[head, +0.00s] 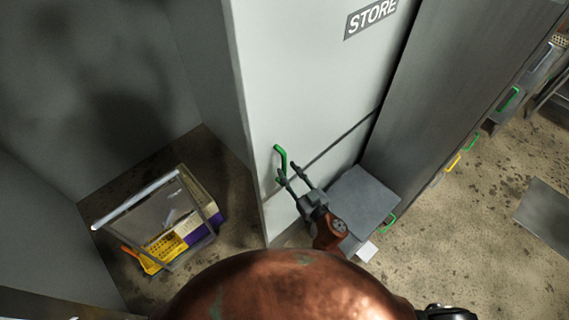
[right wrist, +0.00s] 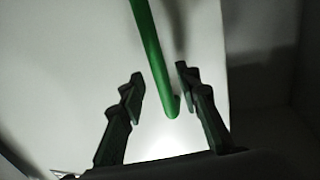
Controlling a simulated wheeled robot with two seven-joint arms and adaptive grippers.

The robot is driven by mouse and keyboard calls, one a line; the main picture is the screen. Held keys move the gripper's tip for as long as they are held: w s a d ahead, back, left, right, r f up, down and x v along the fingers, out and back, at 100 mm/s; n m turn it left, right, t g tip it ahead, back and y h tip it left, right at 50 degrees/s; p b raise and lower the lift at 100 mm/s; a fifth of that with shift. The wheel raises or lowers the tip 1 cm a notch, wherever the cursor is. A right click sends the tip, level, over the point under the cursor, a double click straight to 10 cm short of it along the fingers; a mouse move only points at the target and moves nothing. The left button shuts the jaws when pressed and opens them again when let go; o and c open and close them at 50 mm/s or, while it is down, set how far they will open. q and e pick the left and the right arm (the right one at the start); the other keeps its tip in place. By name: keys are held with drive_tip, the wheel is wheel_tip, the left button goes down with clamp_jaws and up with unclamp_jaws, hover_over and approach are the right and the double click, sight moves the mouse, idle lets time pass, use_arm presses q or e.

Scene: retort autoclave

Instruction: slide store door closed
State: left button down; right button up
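The store door (head: 300,90) is a tall pale panel with a STORE sign (head: 371,17). Left of its edge, the opening shows the inside of the store. A green handle (head: 281,160) stands on the door near that edge. My right gripper (head: 288,172) is at the handle's lower end. In the right wrist view the green handle (right wrist: 156,60) runs down between the two open fingers (right wrist: 160,85), with a gap on each side. Whether a finger touches it cannot be seen. My left gripper is not in view; only a dark piece shows at the bottom right.
A wire-framed cart (head: 150,200) with yellow and purple items stands on the floor in the opening. A grey box (head: 362,200) sits right of my right gripper. Grey cabinets (head: 460,70) with green and yellow handles line the right. Speckled floor (head: 480,230) is open at lower right.

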sight(285, 167)
drive_tip(key=shift+x, duration=1.7)
drive_tip(key=shift+c, duration=0.7)
clamp_jaws()
